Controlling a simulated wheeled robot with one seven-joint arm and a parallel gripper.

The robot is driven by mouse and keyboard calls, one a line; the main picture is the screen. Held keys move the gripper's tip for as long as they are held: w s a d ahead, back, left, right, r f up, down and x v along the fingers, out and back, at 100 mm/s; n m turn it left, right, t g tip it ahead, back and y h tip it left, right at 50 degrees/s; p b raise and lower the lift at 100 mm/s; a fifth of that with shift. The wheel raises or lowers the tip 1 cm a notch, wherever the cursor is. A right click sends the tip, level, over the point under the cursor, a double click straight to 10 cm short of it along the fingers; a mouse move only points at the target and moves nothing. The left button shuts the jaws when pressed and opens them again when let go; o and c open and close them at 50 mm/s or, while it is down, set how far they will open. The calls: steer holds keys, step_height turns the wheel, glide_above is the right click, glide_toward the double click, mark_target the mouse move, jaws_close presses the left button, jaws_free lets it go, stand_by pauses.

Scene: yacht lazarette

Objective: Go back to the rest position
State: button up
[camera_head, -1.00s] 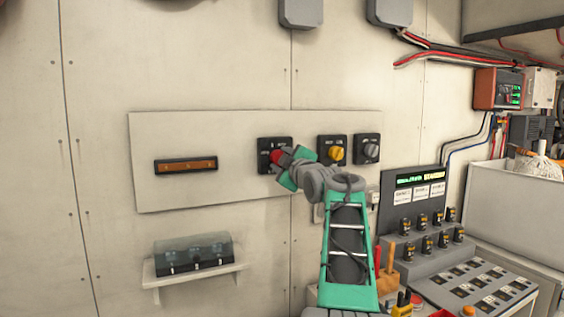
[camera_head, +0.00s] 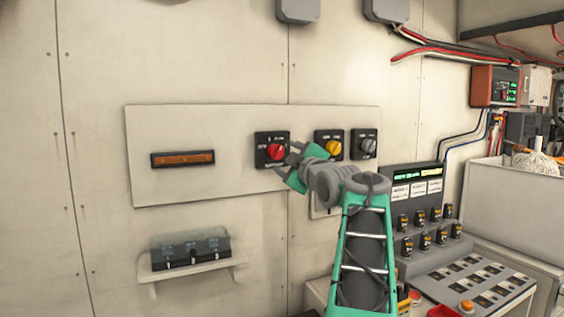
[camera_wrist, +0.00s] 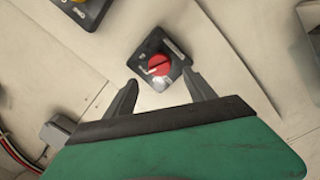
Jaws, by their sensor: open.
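My gripper (camera_head: 293,168) is in front of the wall panel, just below and right of the red rotary switch (camera_head: 276,152). In the wrist view my gripper (camera_wrist: 164,95) has its two dark fingers spread apart with nothing between them. The red knob (camera_wrist: 159,65) on its dark square plate lies beyond the fingertips, clear of them. My arm reaches up from the lower right of the head view.
A yellow switch (camera_head: 334,148) and a grey switch (camera_head: 368,146) sit right of the red one. A small shelf (camera_head: 196,270) carries a covered switch box (camera_head: 190,249). A console (camera_head: 421,222) and a button panel (camera_head: 478,288) stand at the right. Bare wall lies at left.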

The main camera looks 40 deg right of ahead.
steer(key=shift+s+a, duration=0.2)
steer(key=shift+s, duration=0.15)
steer(key=w+a+f+m+g+y+p, duration=0.1)
steer(key=a+f+m+g+y+p, duration=0.15)
steer(key=a+f, duration=0.8)
steer(key=w+a+f+m+g+y+p, duration=0.15)
steer(key=a+f+g, duration=0.25)
steer(key=a+f, duration=0.65)
steer(key=s+a+f+m+g+y+p, duration=0.1)
steer(key=s+a+f+g, duration=0.3)
steer(key=s+a+f, duration=0.4)
steer(key=s+a+f+m+g+y+p, duration=0.1)
steer(key=s+a+f+m+g+p, duration=0.1)
steer(key=s+a+f, duration=0.7)
steer(key=s+a+g+p, duration=0.1)
steer(key=s+g, duration=0.1)
steer(key=s, duration=0.2)
steer(key=shift+s+a+f, duration=0.15)
steer(key=shift+s, duration=0.2)
